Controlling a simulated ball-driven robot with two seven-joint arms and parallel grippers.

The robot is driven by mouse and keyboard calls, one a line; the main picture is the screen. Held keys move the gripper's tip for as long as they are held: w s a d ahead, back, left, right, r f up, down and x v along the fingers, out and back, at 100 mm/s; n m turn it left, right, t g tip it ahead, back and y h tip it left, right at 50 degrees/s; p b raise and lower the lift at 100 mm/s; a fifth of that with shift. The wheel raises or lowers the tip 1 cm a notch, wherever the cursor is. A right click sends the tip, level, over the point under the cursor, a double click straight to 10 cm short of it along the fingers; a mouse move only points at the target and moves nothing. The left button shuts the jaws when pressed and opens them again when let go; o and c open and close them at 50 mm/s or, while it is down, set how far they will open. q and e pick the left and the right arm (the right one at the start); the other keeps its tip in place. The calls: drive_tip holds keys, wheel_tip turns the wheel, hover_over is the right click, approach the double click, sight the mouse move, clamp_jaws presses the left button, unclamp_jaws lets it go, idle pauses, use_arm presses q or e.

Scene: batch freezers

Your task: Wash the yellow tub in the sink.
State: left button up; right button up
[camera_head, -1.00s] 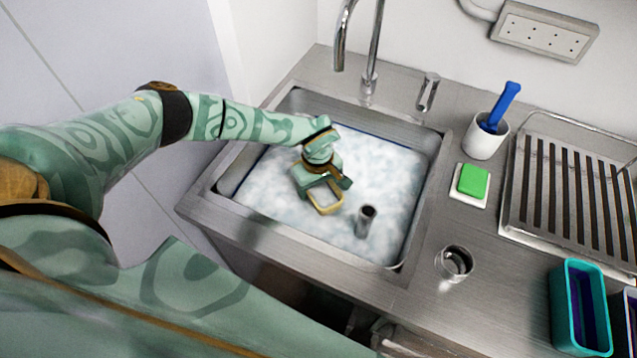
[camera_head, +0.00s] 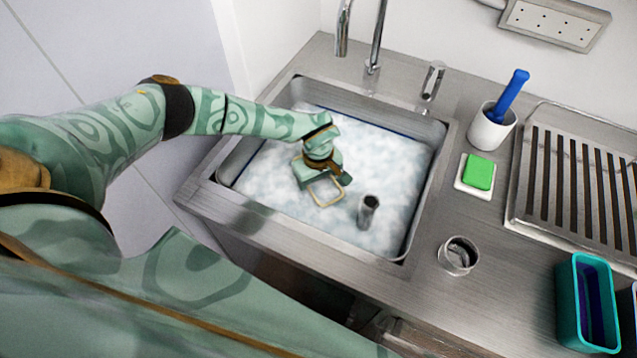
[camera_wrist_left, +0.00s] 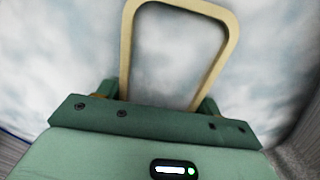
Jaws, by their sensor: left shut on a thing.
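The sink (camera_head: 270,215) is full of white, cloudy, sudsy water. My left gripper (camera_head: 324,182) reaches into the sink and is shut on the yellow tub (camera_head: 326,205), near the middle of the water. Only the tub's pale yellow rim shows at the surface; its walls and bottom are hidden under the suds. In the left wrist view the rim (camera_wrist_left: 127,50) forms an open loop ahead of the gripper, with suds inside and around it. My right gripper is not in view.
A grey upright pipe (camera_head: 368,211) rises from the water right of the tub. The faucet (camera_head: 375,45) stands behind the sink.

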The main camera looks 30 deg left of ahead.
use_arm(q)
drive_tip(key=shift+a, duration=0.85)
drive_tip(key=shift+d, duration=1.95)
drive_tip(key=shift+a+p, duration=0.3)
drive_tip(key=shift+a, duration=1.7)
drive_tip(key=shift+d, duration=2.05)
drive_tip(key=shift+a, duration=2.05)
drive_tip(key=shift+d+p, duration=0.4)
drive_tip(key=shift+d, duration=1.6)
drive_tip(key=shift+a, duration=2)
drive_tip(key=shift+d, duration=2.05)
